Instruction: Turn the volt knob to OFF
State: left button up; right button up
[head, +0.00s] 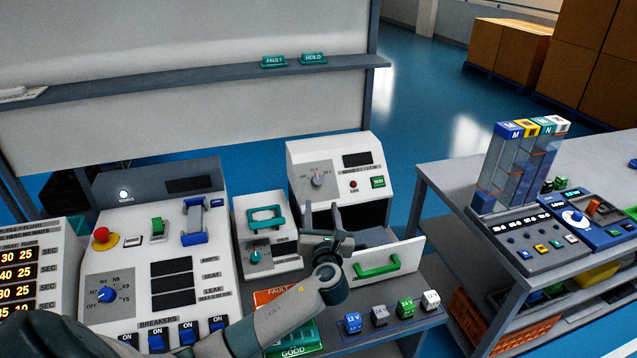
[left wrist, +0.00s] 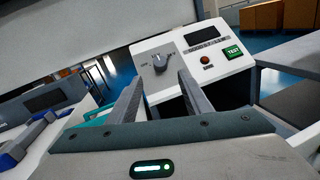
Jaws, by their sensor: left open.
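A grey knob (head: 317,179) sits on the sloped face of a white box (head: 345,152) at the back centre. It also shows in the left wrist view (left wrist: 160,66), pointing roughly upward. My left gripper (head: 322,208) is below and in front of that face, apart from the knob. In the left wrist view the two fingers (left wrist: 160,82) are spread and empty, and the knob shows between and beyond their tips. My right gripper is not in view.
The box also carries a dark display, a red button and a green TEST button (head: 378,182). An open drawer with a green handle (head: 378,268) is beside my forearm. A smaller box with a teal knob (head: 256,257) and a panel with a blue knob (head: 106,295) stand left.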

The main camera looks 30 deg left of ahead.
aim_at(318, 181)
pick_arm(q)
jog(key=p+x, duration=0.2)
jog(key=x, duration=1)
jog(key=shift+a, duration=0.1)
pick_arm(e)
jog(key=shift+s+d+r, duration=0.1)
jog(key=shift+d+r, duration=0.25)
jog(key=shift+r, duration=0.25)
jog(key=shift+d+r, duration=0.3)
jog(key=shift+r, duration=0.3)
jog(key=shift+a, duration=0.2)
pick_arm(q)
jog(key=c, duration=1.1)
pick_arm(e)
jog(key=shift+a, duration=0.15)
